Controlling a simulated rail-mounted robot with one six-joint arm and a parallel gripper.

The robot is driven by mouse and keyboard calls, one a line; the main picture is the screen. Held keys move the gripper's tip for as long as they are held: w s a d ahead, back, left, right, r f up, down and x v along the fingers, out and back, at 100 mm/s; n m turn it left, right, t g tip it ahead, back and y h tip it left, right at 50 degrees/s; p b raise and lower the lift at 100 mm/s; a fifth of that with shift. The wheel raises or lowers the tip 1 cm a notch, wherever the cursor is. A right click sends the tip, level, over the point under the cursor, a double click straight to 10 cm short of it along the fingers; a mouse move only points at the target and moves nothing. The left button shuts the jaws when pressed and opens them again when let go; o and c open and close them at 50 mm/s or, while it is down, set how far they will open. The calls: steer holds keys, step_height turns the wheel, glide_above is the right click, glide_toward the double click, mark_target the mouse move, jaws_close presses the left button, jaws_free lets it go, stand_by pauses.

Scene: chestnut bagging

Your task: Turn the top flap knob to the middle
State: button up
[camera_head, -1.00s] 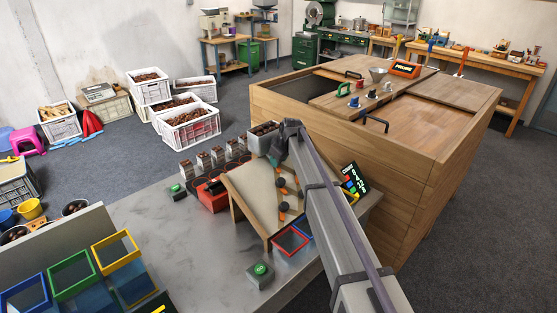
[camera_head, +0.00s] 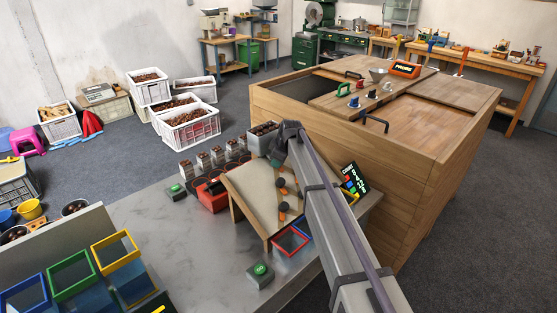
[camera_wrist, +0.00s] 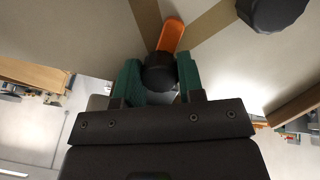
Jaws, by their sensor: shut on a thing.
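The top flap knob (camera_wrist: 160,74) is black and round, with an orange flap pointer (camera_wrist: 172,36) sticking out toward the top of the wrist view. My gripper (camera_wrist: 160,80) has its green fingers on both sides of this knob and is shut on it. In the head view my gripper (camera_head: 278,157) is at the upper end of the sloped board (camera_head: 249,190) and hides the top knob. Two lower black knobs (camera_head: 280,182) with orange pointers show below it. One other black knob (camera_wrist: 272,10) is at the top right of the wrist view.
A grey bin of chestnuts (camera_head: 263,139) stands right behind the board, close to my gripper. A score display (camera_head: 354,178) is at its right. Red and blue frames (camera_head: 290,241) lie at its lower end. A large wooden cabinet (camera_head: 340,130) stands behind.

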steer(key=o, duration=0.9)
